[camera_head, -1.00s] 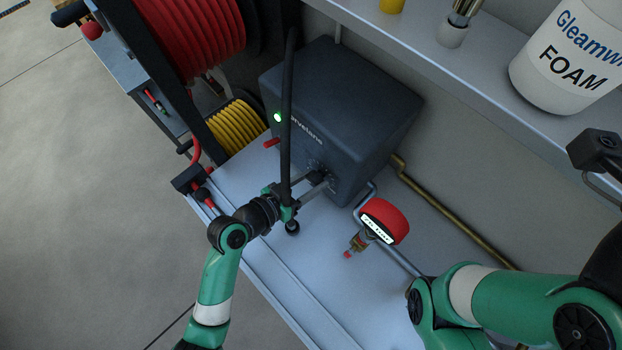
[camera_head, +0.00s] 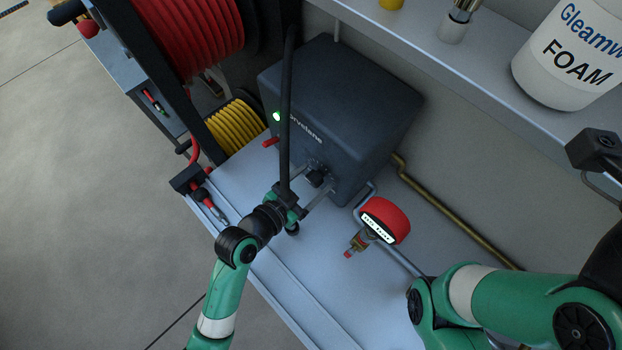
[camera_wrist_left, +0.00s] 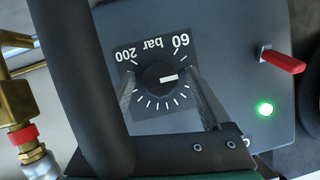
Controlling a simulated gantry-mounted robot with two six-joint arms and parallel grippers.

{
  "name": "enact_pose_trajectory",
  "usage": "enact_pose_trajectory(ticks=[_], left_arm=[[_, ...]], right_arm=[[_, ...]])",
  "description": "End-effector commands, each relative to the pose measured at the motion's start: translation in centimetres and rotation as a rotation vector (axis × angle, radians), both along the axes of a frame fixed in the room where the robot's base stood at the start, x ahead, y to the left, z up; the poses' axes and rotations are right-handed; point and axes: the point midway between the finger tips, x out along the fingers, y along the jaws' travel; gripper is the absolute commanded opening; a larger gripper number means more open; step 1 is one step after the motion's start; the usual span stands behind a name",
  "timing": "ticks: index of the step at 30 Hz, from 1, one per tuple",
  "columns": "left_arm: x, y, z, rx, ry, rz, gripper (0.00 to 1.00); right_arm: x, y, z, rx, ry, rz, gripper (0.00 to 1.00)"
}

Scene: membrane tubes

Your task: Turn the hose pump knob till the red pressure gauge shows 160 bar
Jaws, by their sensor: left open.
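The dark pump knob (camera_head: 315,179) sits on the front of the dark pump box (camera_head: 345,100). In the left wrist view the knob (camera_wrist_left: 165,79) shows upside down on a scale marked 60 to 200 bar; its white mark points right in the picture, below the 60. My left gripper (camera_head: 317,180) is open, one finger on each side of the knob; whether they touch it I cannot tell. The red pressure gauge (camera_head: 387,216) stands right of the pump; its small white display is too small to read. My right arm (camera_head: 520,300) is at lower right, its gripper out of view.
A red lever (camera_wrist_left: 283,61) and a lit green lamp (camera_wrist_left: 265,109) are on the pump face. Red (camera_head: 190,35) and yellow (camera_head: 237,126) hose reels stand left. A foam container (camera_head: 570,60) is on the shelf. The bench front (camera_head: 300,265) is clear.

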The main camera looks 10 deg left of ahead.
Motion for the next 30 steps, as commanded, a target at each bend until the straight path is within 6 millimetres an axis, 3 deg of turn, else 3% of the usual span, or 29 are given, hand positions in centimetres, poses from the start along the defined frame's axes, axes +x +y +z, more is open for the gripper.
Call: enact_pose_trajectory(ticks=[5,10,13,18,30], left_arm=[[-1.3,1.0,0.7,0.0,0.002,0.003,0.81],[-4.4,2.9,2.2,0.0,0.002,0.004,0.81],[-6.4,4.1,3.7,-0.001,0.005,0.005,0.81],[-8.5,5.5,4.4,0.0,0.004,0.004,0.81],[-9.0,5.8,4.4,0.0,-0.003,0.001,0.82]], right_arm=[[0.0,0.0,0.6,0.0,0.0,0.0,0.0],[0.0,0.0,1.4,0.0,0.0,0.0,0.0],[0.0,0.0,3.5,0.0,0.0,0.0,0.0],[0.0,0.0,5.1,0.0,0.0,0.0,0.0],[0.0,0.0,5.1,0.0,0.0,0.0,0.0]])
